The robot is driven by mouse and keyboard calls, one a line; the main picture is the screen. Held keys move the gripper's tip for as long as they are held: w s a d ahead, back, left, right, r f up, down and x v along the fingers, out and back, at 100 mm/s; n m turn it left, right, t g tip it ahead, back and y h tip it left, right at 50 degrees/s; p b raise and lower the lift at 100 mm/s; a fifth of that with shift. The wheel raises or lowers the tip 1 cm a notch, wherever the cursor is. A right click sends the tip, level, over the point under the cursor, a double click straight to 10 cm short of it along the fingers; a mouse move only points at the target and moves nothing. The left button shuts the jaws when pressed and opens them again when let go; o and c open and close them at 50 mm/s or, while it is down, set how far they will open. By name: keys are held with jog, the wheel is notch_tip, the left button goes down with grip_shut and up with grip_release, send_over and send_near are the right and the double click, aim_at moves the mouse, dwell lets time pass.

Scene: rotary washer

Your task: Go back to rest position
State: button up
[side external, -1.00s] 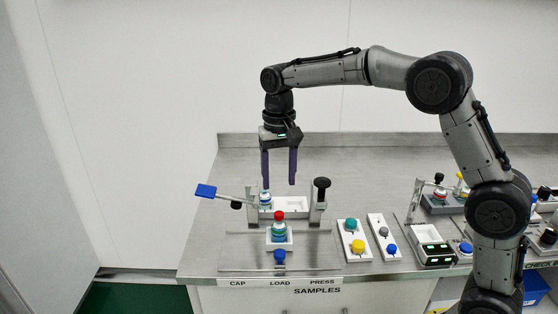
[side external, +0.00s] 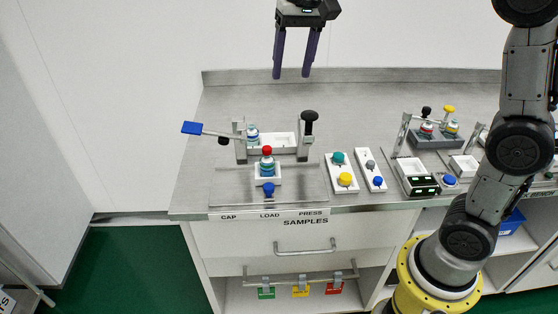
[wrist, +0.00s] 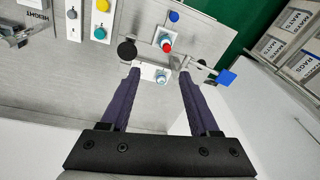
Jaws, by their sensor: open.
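My gripper (side external: 291,75) is open and empty, high above the back of the steel bench (side external: 350,95) in the side external view. Its two purple fingers point down, well apart from everything below. In the wrist view my gripper (wrist: 160,72) shows its fingers spread, with the sample station beyond them. A red-capped sample (side external: 267,160) stands upright in a white holder on the station plate (side external: 225,185). The red cap also shows in the wrist view (wrist: 166,44).
A blue-paddled lever (side external: 192,128) sticks out left of the station. A black-knobbed post (side external: 309,116) stands at its right. Button panels (side external: 340,178) and a rack with capped samples (side external: 435,138) are farther right. The air around my gripper is clear.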

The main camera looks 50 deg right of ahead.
jog(key=s+n+t, duration=0.2)
jog(key=s, duration=1.2)
jog(key=s+d+f+n+t, duration=0.1)
jog(key=s+f+n, duration=0.3)
jog(key=s+f, duration=0.5)
jog(key=shift+f+t, duration=0.4)
jog(key=shift+f, duration=0.35)
